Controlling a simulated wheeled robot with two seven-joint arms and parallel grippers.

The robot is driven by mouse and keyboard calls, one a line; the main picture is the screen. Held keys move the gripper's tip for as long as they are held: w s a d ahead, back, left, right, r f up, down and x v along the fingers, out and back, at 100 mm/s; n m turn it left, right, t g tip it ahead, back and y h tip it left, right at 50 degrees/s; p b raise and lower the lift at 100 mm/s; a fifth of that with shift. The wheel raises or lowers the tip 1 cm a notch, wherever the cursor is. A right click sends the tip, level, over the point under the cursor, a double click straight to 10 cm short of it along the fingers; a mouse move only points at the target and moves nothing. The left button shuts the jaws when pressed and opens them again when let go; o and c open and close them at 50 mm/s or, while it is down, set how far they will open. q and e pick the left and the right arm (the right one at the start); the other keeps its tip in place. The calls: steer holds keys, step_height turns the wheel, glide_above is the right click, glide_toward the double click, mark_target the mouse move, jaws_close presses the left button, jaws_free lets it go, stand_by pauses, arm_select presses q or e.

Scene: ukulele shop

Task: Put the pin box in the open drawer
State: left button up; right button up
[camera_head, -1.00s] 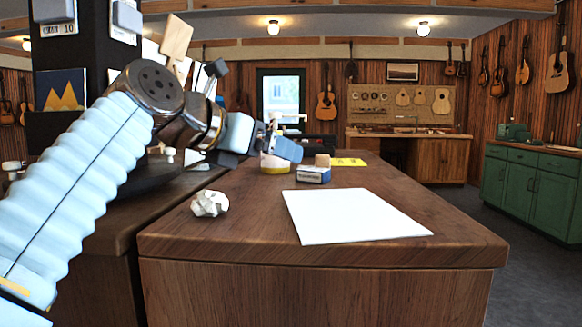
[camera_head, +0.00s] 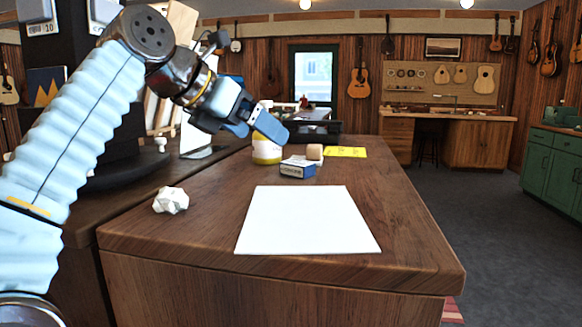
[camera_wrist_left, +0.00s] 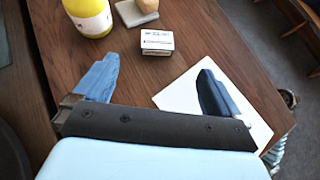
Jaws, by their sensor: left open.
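The pin box is likely the small blue and white labelled box (camera_head: 298,168) on the wooden counter, behind a white sheet of paper. It also shows in the left wrist view (camera_wrist_left: 157,42), beyond the fingertips and roughly midway between them. My left gripper (camera_head: 256,124) is open and empty, above the counter, up and left of the box in the head view. Its two blue fingers stand wide apart in the left wrist view (camera_wrist_left: 157,76) and do not touch the box. No open drawer shows in either view. My right gripper is not in view.
Close to the box are a yellow-and-white jar (camera_head: 267,150), a light wooden block (camera_head: 315,152) and a yellow note (camera_head: 345,152). The white paper (camera_head: 308,220) and crumpled paper (camera_head: 171,200) lie nearer. A black tray (camera_head: 312,131) stands behind. Floor is open to the right.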

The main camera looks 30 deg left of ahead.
mark_target(295, 163)
arm_select(q)
steer(key=x, duration=0.7)
steer(key=shift+s, duration=0.1)
steer(key=x, duration=0.5)
steer(key=shift+a+f, duration=0.2)
steer(key=shift+f, duration=0.05)
steer(key=shift+r, duration=0.1)
steer(key=c, duration=1.4)
